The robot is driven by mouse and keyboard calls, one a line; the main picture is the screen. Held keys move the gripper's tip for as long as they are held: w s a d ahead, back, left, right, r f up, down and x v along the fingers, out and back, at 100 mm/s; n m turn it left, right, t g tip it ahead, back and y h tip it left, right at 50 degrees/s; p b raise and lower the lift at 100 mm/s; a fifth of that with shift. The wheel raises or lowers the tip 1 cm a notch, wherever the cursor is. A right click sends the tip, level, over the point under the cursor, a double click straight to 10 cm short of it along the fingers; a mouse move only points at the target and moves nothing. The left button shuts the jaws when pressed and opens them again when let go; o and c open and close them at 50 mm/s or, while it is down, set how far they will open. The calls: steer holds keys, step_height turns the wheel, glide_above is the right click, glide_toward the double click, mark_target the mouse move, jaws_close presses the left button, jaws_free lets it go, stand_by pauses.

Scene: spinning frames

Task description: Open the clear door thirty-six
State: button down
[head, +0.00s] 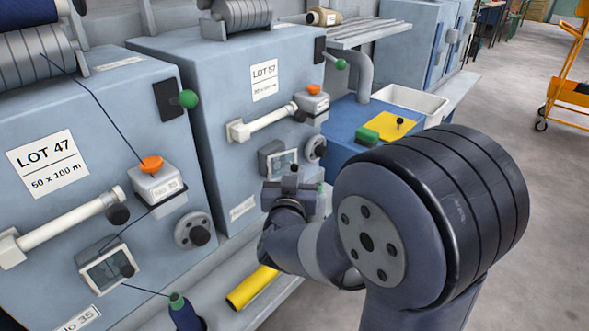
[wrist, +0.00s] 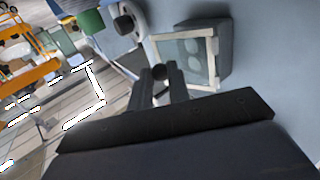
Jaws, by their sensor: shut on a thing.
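The clear door (head: 283,162) is a pale-framed window on a small grey box on the front of the LOT 57 machine; it also shows in the wrist view (wrist: 185,38), with round shapes behind the pane. I cannot tell whether it stands slightly ajar. My gripper (head: 291,182) is in front of it in the head view. In the wrist view my gripper (wrist: 161,82) is shut on the door's dark round knob (wrist: 160,72), at the lower corner of the frame. The machine's lower label is too small to read.
The neighbouring LOT 47 machine (head: 90,130) has a similar window (head: 108,270) and a plate ending in 35. A yellow tube (head: 252,287) lies on the ledge below. Open floor lies to the right.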

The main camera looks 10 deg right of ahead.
steer(key=m+g+h+p, duration=0.1)
steer(key=h, duration=0.1)
steer(key=s+a+m+g+h+p, duration=0.1)
steer(key=m+h+p, duration=0.1)
steer(key=shift+s+a+r+h, duration=0.1)
steer(key=shift+a+r+h, duration=0.1)
steer(key=shift+h, duration=0.1)
steer(key=shift+s+a+f+m+g+h+p, duration=0.1)
steer(key=shift+s+a+m+g+h+p, duration=0.15)
steer(key=shift+m+g+h+p, duration=0.45)
steer(key=shift+s+a+m+g+h+p, duration=0.2)
steer(key=shift+m+g+h+p, duration=0.4)
steer(key=shift+m+g+h, duration=0.15)
steer(key=c, duration=1.6)
jaws_free()
steer(key=shift+a, duration=0.1)
